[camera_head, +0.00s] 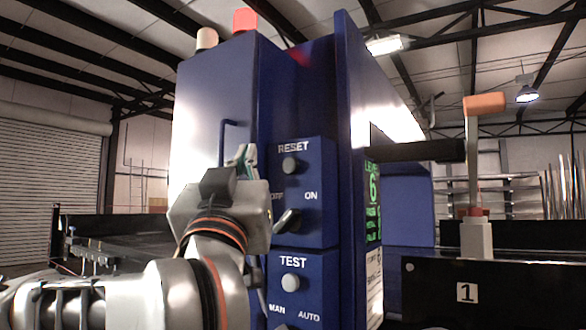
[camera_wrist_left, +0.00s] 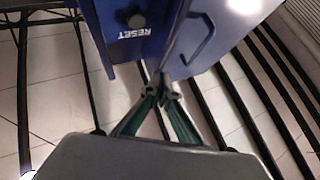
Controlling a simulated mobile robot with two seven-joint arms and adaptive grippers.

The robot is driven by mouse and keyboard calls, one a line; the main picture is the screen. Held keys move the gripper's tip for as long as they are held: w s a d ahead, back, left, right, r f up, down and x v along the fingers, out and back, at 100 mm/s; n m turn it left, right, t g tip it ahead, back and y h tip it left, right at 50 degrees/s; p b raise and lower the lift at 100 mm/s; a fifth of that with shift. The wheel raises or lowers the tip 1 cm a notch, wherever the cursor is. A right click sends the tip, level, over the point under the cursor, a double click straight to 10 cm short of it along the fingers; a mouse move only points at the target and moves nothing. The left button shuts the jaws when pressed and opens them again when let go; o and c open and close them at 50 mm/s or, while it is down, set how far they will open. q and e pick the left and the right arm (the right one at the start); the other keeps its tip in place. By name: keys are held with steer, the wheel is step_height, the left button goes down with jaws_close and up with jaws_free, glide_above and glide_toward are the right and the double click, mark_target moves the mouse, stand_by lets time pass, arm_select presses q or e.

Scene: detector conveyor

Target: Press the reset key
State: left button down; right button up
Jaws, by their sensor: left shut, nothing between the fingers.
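The reset key is a round grey button (camera_head: 290,165) under the word RESET on the blue control panel (camera_head: 314,226). In the left wrist view it is a dark round knob (camera_wrist_left: 137,20), with the RESET lettering upside down. My left gripper (camera_head: 244,153) is shut and empty. In the head view it appears left of the key, at about the same height. In the left wrist view its green fingers (camera_wrist_left: 162,92) meet below the panel's edge, apart from the key in the picture. Whether the fingertips touch the cabinet I cannot tell. My right gripper is not in view.
Below the key are an OFF/ON switch (camera_head: 288,221), partly hidden labels, and a TEST button (camera_head: 290,284). A blue handle (camera_head: 223,150) is on the cabinet side behind my gripper. A lever with an orange grip (camera_head: 484,104) stands at the right.

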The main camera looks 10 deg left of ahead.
mark_target(291, 166)
arm_select(q)
steer(key=shift+a+f, duration=0.1)
steer(key=shift+w, duration=0.1)
stand_by(0.4)
steer(key=w+d, duration=0.1)
steer(key=w, duration=0.1)
steer(key=w+d, duration=0.1)
steer(key=w, duration=0.2)
steer(key=w+d, duration=0.1)
steer(key=w, duration=0.2)
steer(key=shift+w+p, duration=0.1)
steer(key=shift+p, duration=0.3)
stand_by(0.6)
stand_by(0.5)
steer(key=shift+w+d+p, duration=0.15)
steer(key=shift+w+p, duration=0.2)
steer(key=shift+p, duration=0.3)
